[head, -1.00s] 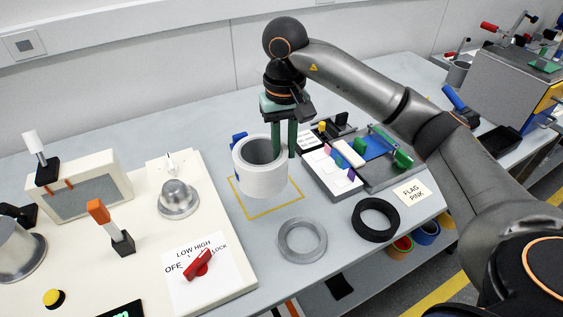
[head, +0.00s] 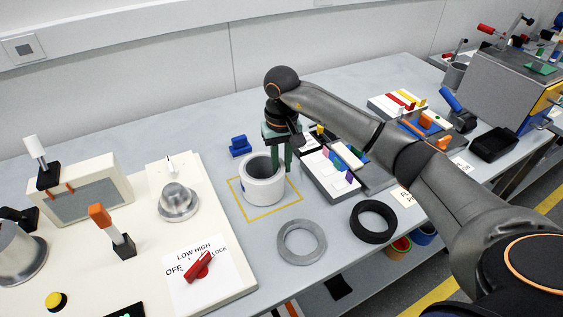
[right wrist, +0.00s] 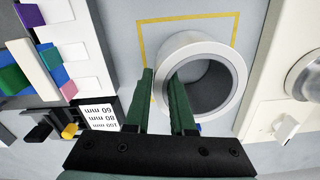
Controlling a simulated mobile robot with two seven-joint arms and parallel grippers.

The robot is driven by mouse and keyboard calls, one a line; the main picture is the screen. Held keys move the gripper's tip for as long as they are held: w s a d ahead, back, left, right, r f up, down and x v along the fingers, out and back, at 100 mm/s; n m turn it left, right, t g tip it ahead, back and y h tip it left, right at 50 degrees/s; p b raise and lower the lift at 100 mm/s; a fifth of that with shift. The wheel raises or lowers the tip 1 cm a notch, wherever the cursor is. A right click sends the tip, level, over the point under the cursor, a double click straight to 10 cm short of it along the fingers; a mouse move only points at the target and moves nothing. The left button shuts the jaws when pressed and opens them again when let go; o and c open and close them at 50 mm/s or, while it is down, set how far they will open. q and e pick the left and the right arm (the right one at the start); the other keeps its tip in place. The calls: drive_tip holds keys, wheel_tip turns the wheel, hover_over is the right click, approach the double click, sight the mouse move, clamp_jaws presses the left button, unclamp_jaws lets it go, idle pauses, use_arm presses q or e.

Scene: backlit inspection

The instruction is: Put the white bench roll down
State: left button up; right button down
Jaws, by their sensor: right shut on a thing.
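The white bench roll (head: 264,191), a short wide tube with a grey inside, stands upright within the yellow square outline (head: 236,200) on the grey bench. Its base looks at or very near the bench top; I cannot tell if it touches. My right gripper (head: 281,170) reaches down from above with green fingers, shut on the roll's wall at its right side. In the right wrist view the roll (right wrist: 228,60) shows its open top, with one finger (right wrist: 162,75) on each side of the wall. My left gripper is not in view.
A grey ring (head: 302,256) and a black ring (head: 357,222) lie in front, to the right. A blue block (head: 240,148) sits behind the roll. Trays of coloured pieces (head: 333,183) are close on the right. A cream panel (head: 222,270) with a red knob is left.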

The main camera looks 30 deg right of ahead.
drive_tip(key=shift+f, duration=0.1)
drive_tip(key=c, duration=0.8)
unclamp_jaws()
drive_tip(key=shift+o, duration=0.2)
wheel_tip(320, 180, up, 12)
drive_tip(key=shift+b, duration=0.3)
